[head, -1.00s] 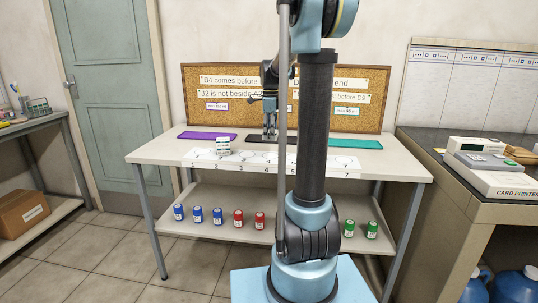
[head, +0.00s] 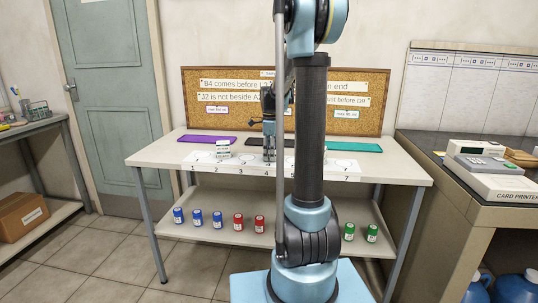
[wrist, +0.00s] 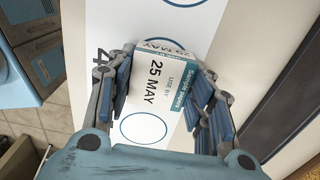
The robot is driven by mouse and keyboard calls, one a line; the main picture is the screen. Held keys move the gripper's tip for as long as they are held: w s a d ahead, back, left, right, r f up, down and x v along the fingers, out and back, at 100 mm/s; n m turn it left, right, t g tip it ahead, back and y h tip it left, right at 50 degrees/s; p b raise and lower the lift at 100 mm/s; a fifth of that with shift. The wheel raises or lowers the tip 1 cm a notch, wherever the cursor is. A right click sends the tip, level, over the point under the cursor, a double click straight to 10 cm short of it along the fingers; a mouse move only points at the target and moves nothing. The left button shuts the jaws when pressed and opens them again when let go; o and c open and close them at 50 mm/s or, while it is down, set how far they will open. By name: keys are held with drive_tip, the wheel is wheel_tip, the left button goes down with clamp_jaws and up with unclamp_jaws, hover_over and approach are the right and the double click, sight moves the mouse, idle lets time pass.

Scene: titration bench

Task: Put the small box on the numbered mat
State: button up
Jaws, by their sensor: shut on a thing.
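My gripper (wrist: 160,98) is shut on the small box (wrist: 152,92), a white box with a teal strip and "USE BY 25 MAY" printed on it. In the head view my gripper (head: 269,157) is over the middle of the white numbered mat (head: 202,166), near number 4; the box hardly shows there. In the wrist view the mat (wrist: 112,22) with blue circles and a "4" lies below the box. I cannot tell whether the box touches it.
A white labelled item (head: 223,149) stands on the mat's left part. Purple (head: 207,138) and teal (head: 353,146) mats lie behind. A corkboard (head: 235,78) with notes stands at the back. Blue, red (head: 238,222) and green jars stand on the lower shelf.

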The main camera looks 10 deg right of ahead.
drive_tip(key=o, duration=1.1)
drive_tip(key=shift+c, duration=0.2)
wheel_tip(320, 180, up, 11)
drive_tip(key=s+n, duration=0.6)
drive_tip(key=s, duration=0.5)
drive_tip(key=s+f+n+t, duration=0.1)
drive_tip(key=s+f+n, duration=0.7)
drive_tip(key=s, duration=0.4)
drive_tip(key=s+f+n+t, duration=0.1)
drive_tip(key=s+f+n, duration=0.6)
drive_tip(key=s+f, duration=0.3)
drive_tip(key=shift+s+n, duration=0.4)
drive_tip(key=shift+s, duration=0.5)
drive_tip(key=shift+a, duration=0.1)
